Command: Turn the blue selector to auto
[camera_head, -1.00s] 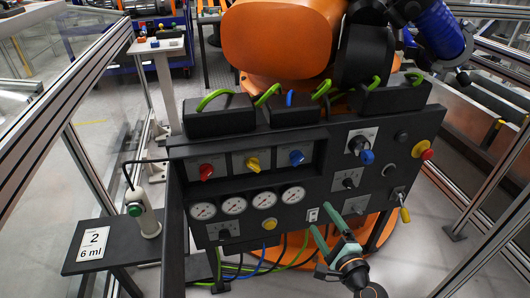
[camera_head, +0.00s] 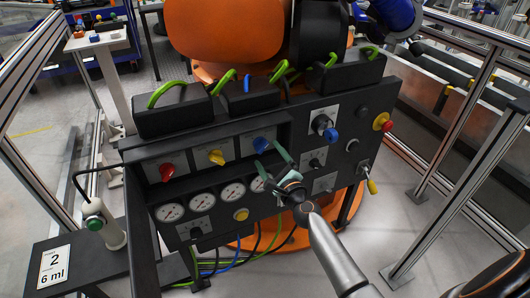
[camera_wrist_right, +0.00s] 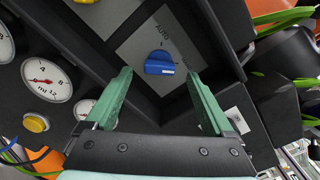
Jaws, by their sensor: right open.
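The blue selector (camera_head: 260,145) is the rightmost of three coloured selectors in the recessed upper row of the black panel. In the right wrist view the blue selector (camera_wrist_right: 160,64) sits on a grey plate, with lettering that looks like "AUTO" beside it. My right gripper (camera_head: 268,163) is open, just below and in front of the blue selector in the head view. In the wrist view its two green fingers (camera_wrist_right: 160,98) are apart, with the selector beyond and between them, not visibly touched. My left gripper is not in view.
A red selector (camera_head: 167,171) and a yellow selector (camera_head: 216,157) sit to the left. Several gauges (camera_head: 170,212) and a yellow button (camera_head: 240,214) lie below. Another blue knob (camera_head: 331,135) and a red-yellow button (camera_head: 382,122) are at right.

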